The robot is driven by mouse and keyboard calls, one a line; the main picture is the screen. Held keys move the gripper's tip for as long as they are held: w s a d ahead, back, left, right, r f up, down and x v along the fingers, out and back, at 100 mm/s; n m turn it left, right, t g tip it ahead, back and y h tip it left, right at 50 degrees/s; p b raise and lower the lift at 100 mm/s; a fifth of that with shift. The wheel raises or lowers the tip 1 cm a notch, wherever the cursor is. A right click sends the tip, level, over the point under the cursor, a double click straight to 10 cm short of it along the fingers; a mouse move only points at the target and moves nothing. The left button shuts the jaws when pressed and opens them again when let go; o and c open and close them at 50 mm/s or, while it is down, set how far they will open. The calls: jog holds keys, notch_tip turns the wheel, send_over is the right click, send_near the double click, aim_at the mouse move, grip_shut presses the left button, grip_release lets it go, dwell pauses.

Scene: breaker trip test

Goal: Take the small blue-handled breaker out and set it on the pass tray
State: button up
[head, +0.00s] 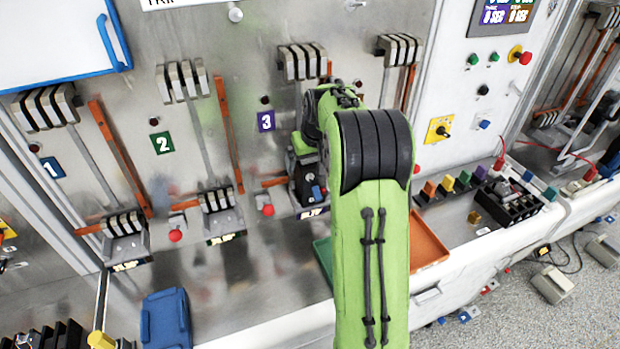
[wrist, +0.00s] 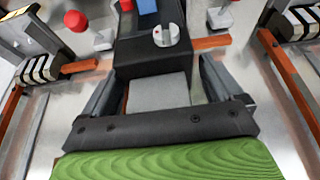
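The small breaker (head: 308,187) is a black block with a blue handle at station 3, partly hidden by my green arm in the head view. In the wrist view its black body (wrist: 155,58) lies straight ahead, with the blue handle (wrist: 146,5) at the top edge and a pale round knob on its face. My gripper (wrist: 160,75) has its fingers spread to either side of the body's near end. I cannot tell whether they touch it. A green tray (head: 323,252), seemingly the pass tray, shows only at its left edge behind my arm.
An orange tray (head: 428,241) is right of my arm. Orange bars flank the breaker. A blue case (head: 166,318) lies at the lower left. Bare bench lies between it and the green tray.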

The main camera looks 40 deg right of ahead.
grip_shut()
dwell(0.3)
jog(key=shift+w+r, duration=0.1)
